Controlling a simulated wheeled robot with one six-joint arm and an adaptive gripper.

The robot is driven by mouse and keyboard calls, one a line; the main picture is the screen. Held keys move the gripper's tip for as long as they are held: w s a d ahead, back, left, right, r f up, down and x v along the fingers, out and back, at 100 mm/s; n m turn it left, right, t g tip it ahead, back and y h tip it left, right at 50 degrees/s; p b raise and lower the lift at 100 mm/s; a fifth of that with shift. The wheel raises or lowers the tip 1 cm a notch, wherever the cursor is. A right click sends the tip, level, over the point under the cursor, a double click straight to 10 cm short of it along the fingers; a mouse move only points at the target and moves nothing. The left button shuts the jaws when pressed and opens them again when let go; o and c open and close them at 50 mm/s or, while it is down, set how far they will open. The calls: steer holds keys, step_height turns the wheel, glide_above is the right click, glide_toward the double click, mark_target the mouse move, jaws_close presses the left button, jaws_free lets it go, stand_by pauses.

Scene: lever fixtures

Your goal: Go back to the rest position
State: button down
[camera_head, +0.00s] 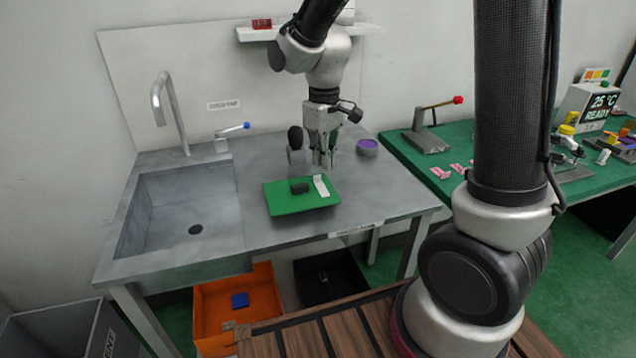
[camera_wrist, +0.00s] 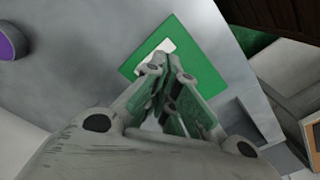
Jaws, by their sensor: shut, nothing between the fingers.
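My gripper (camera_head: 323,163) hangs pointing down above the back edge of the green tray (camera_head: 285,208) on the grey counter. Its fingers are shut with nothing seen between them; in the wrist view the fingertips (camera_wrist: 168,62) come together over the green tray (camera_wrist: 205,75). A dark block (camera_head: 299,188) and a white strip (camera_head: 321,186) lie on the tray. The white strip also shows in the wrist view (camera_wrist: 165,47), partly behind the fingers. The dark block is hidden there.
A purple-topped round dish (camera_head: 367,147) stands right of my gripper. A red-knobbed lever (camera_head: 432,125) stands on the green table. An orange bin (camera_head: 213,305) is below the counter.

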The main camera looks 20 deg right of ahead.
steer(key=shift+m+g, duration=0.4)
steer(key=shift+g, duration=0.1)
steer(key=s, duration=0.1)
steer(key=s+d, duration=0.1)
steer(key=s, duration=0.1)
steer(key=shift+s+d, duration=0.3)
steer(key=shift+s, duration=0.05)
steer(key=s+d+r+m+t, duration=0.5)
steer(key=s+d+r, duration=0.8)
steer(key=s, duration=0.2)
steer(key=shift+s+d+r, duration=0.15)
steer(key=shift+r, duration=0.1)
